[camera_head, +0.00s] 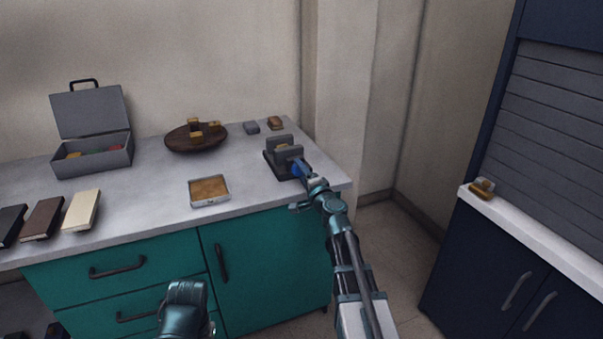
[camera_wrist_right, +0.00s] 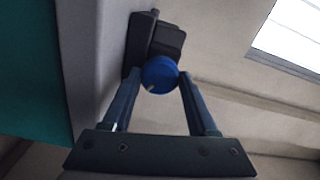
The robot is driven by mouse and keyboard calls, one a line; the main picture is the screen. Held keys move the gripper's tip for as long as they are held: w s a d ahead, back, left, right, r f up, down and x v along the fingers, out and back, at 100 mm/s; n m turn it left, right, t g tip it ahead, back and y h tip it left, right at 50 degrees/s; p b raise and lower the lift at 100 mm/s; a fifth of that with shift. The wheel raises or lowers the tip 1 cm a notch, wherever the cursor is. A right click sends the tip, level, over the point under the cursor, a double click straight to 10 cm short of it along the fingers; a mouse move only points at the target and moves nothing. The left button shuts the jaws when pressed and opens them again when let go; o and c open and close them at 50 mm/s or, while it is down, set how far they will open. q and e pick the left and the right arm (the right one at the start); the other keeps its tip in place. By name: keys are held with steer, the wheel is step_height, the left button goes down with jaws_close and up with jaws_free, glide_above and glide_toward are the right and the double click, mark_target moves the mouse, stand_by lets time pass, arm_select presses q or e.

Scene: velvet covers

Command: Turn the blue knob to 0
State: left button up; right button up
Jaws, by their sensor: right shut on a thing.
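The blue knob (camera_head: 297,169) sits on the front of a dark grey device (camera_head: 274,166) at the right end of the counter. In the right wrist view the round blue knob (camera_wrist_right: 160,75) lies between the two fingertips of my right gripper (camera_wrist_right: 160,84), with a small pale mark low on its face. The right gripper (camera_head: 303,172) is shut on the knob. No numbers can be read around it. My left arm shows at the bottom of the head view, but its fingers cannot be made out.
A grey open toolbox (camera_head: 93,158), a round brown board (camera_head: 178,142), a tray (camera_head: 209,203) and several books stand on the counter (camera_head: 150,205). A small grey block and a brown block lie behind the device. A navy cabinet (camera_head: 500,255) stands at the right.

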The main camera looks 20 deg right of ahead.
steer(key=shift+s+n, duration=0.1)
steer(key=shift+n, duration=1)
steer(key=shift+a, duration=0.1)
steer(key=o, duration=1.4)
steer(key=shift+c, duration=0.2)
